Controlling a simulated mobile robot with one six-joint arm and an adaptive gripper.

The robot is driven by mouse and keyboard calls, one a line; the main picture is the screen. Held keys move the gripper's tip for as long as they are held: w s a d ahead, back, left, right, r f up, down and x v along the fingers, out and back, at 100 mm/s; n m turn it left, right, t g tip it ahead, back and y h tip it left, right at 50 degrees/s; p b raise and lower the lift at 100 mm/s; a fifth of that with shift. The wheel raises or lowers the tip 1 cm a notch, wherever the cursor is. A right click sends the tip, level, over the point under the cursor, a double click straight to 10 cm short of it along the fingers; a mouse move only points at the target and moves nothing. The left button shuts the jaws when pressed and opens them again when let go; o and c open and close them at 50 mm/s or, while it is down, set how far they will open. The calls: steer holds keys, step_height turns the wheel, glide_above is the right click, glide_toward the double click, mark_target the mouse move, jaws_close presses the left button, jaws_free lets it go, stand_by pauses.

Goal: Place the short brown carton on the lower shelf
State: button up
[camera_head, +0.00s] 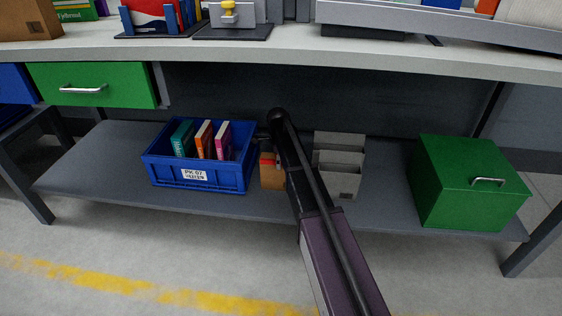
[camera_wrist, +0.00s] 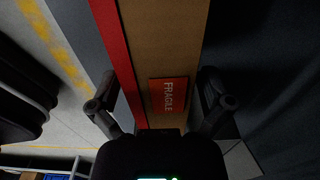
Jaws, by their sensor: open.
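The brown carton (camera_head: 272,180) is on the grey lower shelf (camera_head: 108,160), between a blue bin and a grey holder. It seems to rest on the shelf, partly behind my arm. In the wrist view the carton (camera_wrist: 160,45) shows a red band along one side and a red FRAGILE label. My gripper (camera_wrist: 160,98) is open, with one finger on each side of the carton. I cannot tell whether either finger touches it. In the head view the gripper is mostly hidden by my arm.
The blue bin (camera_head: 197,177) with several books stands just left of the carton. The grey stepped holder (camera_head: 345,180) is close on the right, and a green box (camera_head: 470,195) is farther right. The worktop (camera_head: 250,48) overhangs the shelf. Bare shelf shows at far left.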

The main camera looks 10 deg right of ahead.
steer(key=shift+r, duration=0.1)
step_height(320, 180, up, 12)
steer(key=p, duration=1.2)
steer(key=shift+a, duration=0.25)
stand_by(0.7)
steer(key=s+d+n, duration=0.1)
steer(key=s+n, duration=2)
steer(key=s, duration=0.8)
steer(key=shift+s+n, duration=0.2)
steer(key=shift+n, duration=0.1)
steer(key=shift+r, duration=0.15)
step_height(320, 180, up, 5)
steer(key=p, duration=0.5)
steer(key=shift+f, duration=0.2)
